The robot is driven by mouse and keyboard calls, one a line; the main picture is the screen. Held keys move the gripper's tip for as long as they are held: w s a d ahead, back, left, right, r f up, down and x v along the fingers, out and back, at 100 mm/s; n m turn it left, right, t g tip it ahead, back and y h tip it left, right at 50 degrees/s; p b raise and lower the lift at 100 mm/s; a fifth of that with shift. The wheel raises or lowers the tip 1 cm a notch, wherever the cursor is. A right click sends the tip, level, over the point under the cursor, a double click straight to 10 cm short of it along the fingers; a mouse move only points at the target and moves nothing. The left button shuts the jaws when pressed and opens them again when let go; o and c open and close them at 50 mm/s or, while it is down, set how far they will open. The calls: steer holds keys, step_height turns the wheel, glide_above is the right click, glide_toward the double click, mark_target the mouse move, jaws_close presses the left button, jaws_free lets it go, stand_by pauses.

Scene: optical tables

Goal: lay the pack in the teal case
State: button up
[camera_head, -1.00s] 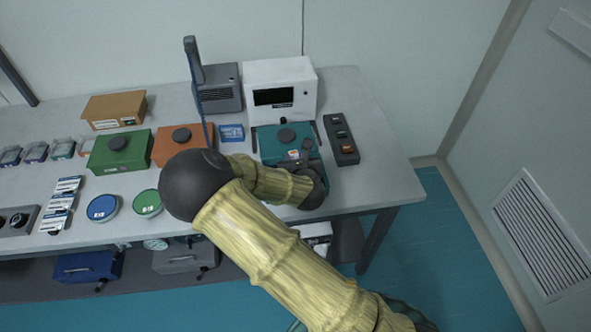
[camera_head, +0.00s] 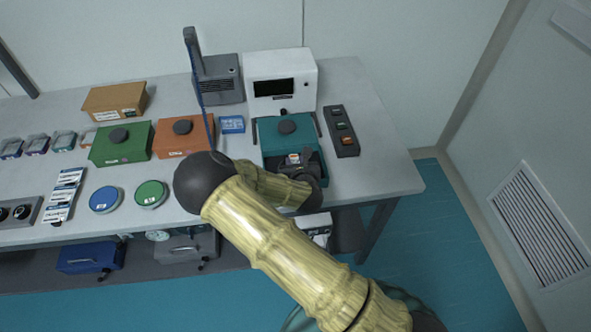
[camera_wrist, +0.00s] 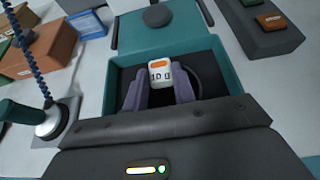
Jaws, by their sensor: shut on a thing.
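The teal case (camera_head: 270,129) stands on the table in front of the white instrument box. Its front part is open, with a dark interior, and a teal lid with a round dark knob covers the back part. In the wrist view the case's teal rim (camera_wrist: 205,62) frames the opening. My gripper (camera_wrist: 159,88) is shut on a small white pack (camera_wrist: 159,74) with an orange label and dark marks. The pack is over or inside the opening; I cannot tell if it touches the floor. In the head view my gripper (camera_head: 296,164) partly hides the case's front.
A dark switch strip (camera_head: 341,131) stands close to the right of the case. A blue-labelled box (camera_head: 232,124) and an orange case (camera_head: 183,145) lie to the left. The white instrument box (camera_head: 281,76) is behind. The table's right end is clear.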

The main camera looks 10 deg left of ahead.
steer(key=shift+f, duration=0.1)
steer(key=shift+f+p, duration=0.4)
steer(key=shift+f, duration=1.6)
steer(key=shift+f, duration=0.15)
steer(key=o, duration=0.9)
steer(key=shift+o, duration=0.2)
